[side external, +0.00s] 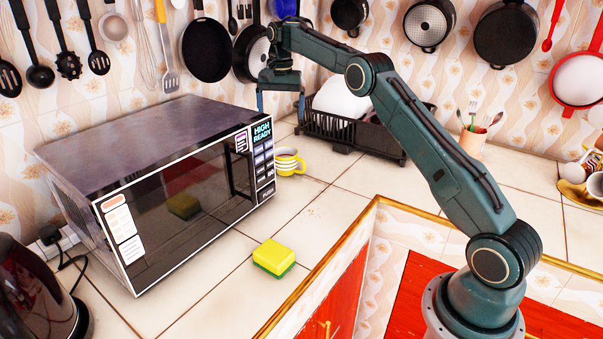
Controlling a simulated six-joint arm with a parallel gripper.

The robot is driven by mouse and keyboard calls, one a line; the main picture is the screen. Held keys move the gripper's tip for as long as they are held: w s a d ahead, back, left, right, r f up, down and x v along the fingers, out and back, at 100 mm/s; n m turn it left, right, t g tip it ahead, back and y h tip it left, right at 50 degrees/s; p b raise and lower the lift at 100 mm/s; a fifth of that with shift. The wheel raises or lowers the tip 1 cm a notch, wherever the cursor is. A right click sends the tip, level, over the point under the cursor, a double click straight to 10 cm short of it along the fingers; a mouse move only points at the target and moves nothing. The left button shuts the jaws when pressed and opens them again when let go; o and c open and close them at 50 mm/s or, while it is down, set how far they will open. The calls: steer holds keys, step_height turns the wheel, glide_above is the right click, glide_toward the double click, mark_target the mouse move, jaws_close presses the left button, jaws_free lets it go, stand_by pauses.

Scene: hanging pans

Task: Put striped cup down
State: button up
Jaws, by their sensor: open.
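The striped cup (289,162) is yellow and white. It stands on the tiled counter just right of the microwave's front corner, with its handle toward the right. My gripper (281,115) is above the cup, pointing down, with its fingers apart and nothing between them. A gap shows between the fingertips and the cup's rim. The cup's left side is partly hidden by the microwave.
The microwave (170,180) stands close on the left. A black dish rack (350,132) with white dishes is just right of the cup. A yellow-green sponge (274,258) lies in front. Pans and utensils hang on the wall behind. The counter between cup and sponge is clear.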

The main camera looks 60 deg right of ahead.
steer(key=s+a+r+n+t, duration=0.3)
steer(key=s+a+r+n, duration=0.3)
steer(key=s+a+r, duration=0.9)
steer(key=s+a+f+n, duration=0.2)
steer(key=s+f, duration=0.1)
steer(key=s, duration=0.5)
steer(key=s+a+f+n+t, duration=0.1)
steer(key=s+a+f+n, duration=0.1)
steer(key=s, duration=0.7)
steer(key=s+a+f+n+t, duration=0.1)
steer(key=s+a+f+n, duration=0.1)
steer(key=s+f, duration=0.3)
steer(key=s, duration=0.4)
steer(key=shift+s+a, duration=0.25)
steer(key=shift+a, duration=0.1)
